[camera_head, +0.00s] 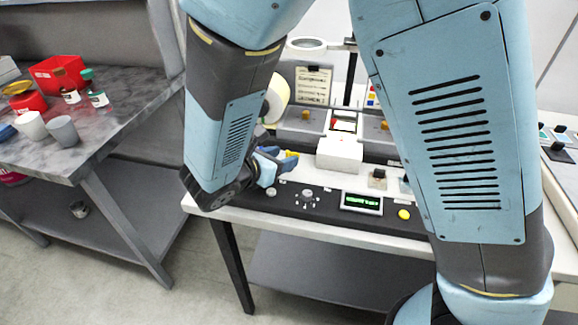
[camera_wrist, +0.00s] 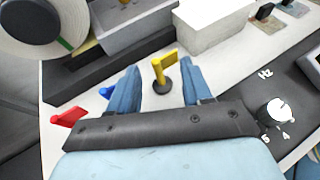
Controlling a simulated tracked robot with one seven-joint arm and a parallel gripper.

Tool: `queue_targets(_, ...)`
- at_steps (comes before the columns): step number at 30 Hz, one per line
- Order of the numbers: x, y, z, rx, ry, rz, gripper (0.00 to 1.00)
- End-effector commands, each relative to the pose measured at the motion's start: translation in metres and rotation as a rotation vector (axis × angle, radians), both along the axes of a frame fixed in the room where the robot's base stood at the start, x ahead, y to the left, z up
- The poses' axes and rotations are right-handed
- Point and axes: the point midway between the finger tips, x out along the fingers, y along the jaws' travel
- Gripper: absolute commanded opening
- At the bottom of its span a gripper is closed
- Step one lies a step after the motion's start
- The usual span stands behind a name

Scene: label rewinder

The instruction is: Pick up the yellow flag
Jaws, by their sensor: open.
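The yellow flag (camera_wrist: 159,68) stands upright on a small dark round base on the white table, seen in the wrist view. My gripper (camera_wrist: 160,78) is open, with its two blue fingers on either side of the flag and a gap to each. I cannot tell how high the fingertips are above the table. In the head view my gripper (camera_head: 279,163) is at the table's left part, partly hidden by my arm. A small yellow patch shows by the fingers there, too small to make out. A red flag (camera_wrist: 68,116) and a blue flag (camera_wrist: 107,92) are left of my gripper in the wrist view.
A white box (camera_head: 340,152) stands right of my gripper. The dark control panel (camera_head: 320,198) with a knob (camera_wrist: 277,110) and green display lies along the front edge. A label roll (camera_wrist: 32,22) is at upper left in the wrist view. A grey table (camera_head: 110,125) with cups stands left.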

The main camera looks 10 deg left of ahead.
Motion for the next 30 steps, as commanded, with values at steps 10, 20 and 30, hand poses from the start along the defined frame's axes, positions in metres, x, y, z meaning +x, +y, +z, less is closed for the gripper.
queue_targets(10, 0.0088, -0.0048, -0.0043, 0.002, 0.0, 0.001, 0.47)
queue_targets(20, 0.0085, -0.0045, -0.0041, 0.002, 0.0, 0.001, 0.16)
queue_targets(30, 0.0084, -0.0044, -0.0041, 0.002, 0.0, 0.001, 0.0)
